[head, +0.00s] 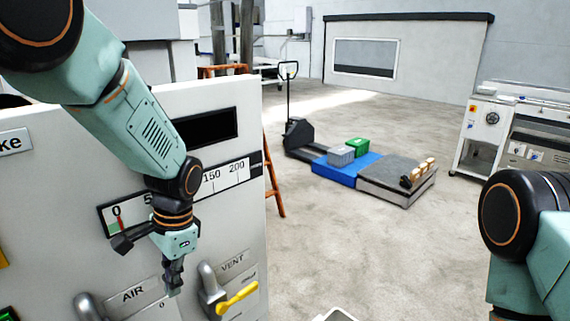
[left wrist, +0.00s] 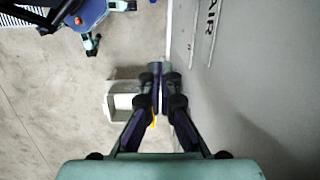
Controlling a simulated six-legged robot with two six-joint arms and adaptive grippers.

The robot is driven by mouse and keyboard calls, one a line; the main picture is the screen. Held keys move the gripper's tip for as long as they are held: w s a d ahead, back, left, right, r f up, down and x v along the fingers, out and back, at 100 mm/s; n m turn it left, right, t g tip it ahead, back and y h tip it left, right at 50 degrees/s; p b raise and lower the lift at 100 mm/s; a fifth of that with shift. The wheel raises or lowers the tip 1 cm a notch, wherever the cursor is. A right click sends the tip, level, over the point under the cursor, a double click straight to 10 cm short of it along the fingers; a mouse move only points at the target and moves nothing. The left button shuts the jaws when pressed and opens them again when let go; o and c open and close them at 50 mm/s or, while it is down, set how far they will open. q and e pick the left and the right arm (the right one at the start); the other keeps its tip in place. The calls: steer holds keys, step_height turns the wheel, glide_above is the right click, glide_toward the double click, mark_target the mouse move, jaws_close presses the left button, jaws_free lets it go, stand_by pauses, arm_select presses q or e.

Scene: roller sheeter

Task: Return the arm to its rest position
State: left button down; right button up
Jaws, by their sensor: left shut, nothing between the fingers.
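My left arm (head: 140,125) comes in from the upper left in the head view and hangs down in front of a white machine panel. My left gripper (head: 173,290) points downward in front of the panel, between the AIR and VENT labels, shut and empty. In the left wrist view my left gripper (left wrist: 157,75) shows its two fingers together. My right arm (head: 525,225) shows only in part at the right edge of the head view; its gripper is out of frame.
The panel (head: 245,130) carries a gauge (head: 220,178), a yellow-handled VENT valve (head: 237,297) and a grey AIR handle (head: 88,306). An orange ladder (head: 273,185) stands behind it. A blue pallet (head: 345,168) with bins stands farther off. Open floor lies at centre.

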arm_select(q)
steer(key=s+d+f+n+t+h+b, duration=0.1)
steer(key=s+d+f+n+t+b, duration=0.2)
steer(key=f, duration=0.7)
steer(key=s+f+n+t+h+b, duration=0.1)
steer(key=f+n+t+b, duration=0.2)
steer(key=f, duration=0.8)
steer(key=s+f+n+g+b, duration=0.2)
steer(key=s+f+g+b, duration=0.2)
steer(key=s+f+b, duration=0.8)
steer(key=s+f, duration=0.8)
steer(key=s, duration=0.4)
steer(key=shift+s+a+f+g, duration=0.15)
steer(key=shift+s+a+g, duration=0.15)
steer(key=shift+a, duration=0.05)
